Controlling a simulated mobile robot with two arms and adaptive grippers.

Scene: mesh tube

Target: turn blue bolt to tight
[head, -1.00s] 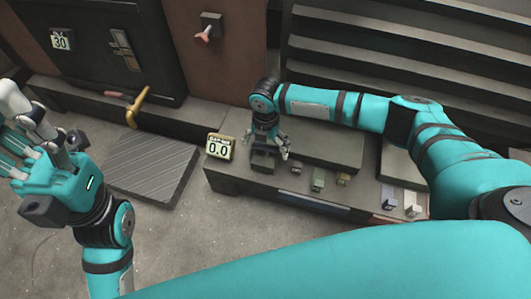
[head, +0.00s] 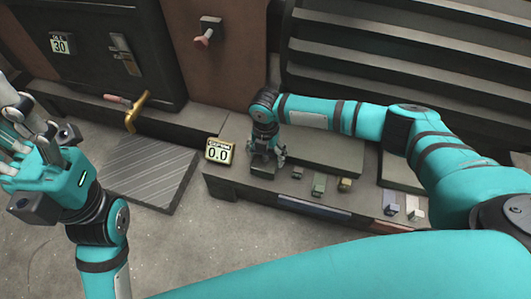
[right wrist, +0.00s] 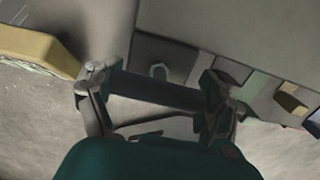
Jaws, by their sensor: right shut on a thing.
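My right gripper (head: 266,158) is over the left end of the low grey bench, its fingers spread around a dark block (right wrist: 165,88) and shut on it. The block also shows below the fingers in the head view (head: 262,169). A small grey-blue bolt-like piece (right wrist: 158,71) shows just beyond the block in the right wrist view; I cannot tell whether it is the blue bolt.
Several small blocks stand right of the gripper on the bench (head: 232,187), including green (head: 319,184), yellow (head: 345,184) and grey-blue (head: 390,203) ones. A ribbed dark plate (head: 145,170) lies on the floor to the left. A yellow handle (head: 135,112) sticks out from the panel behind.

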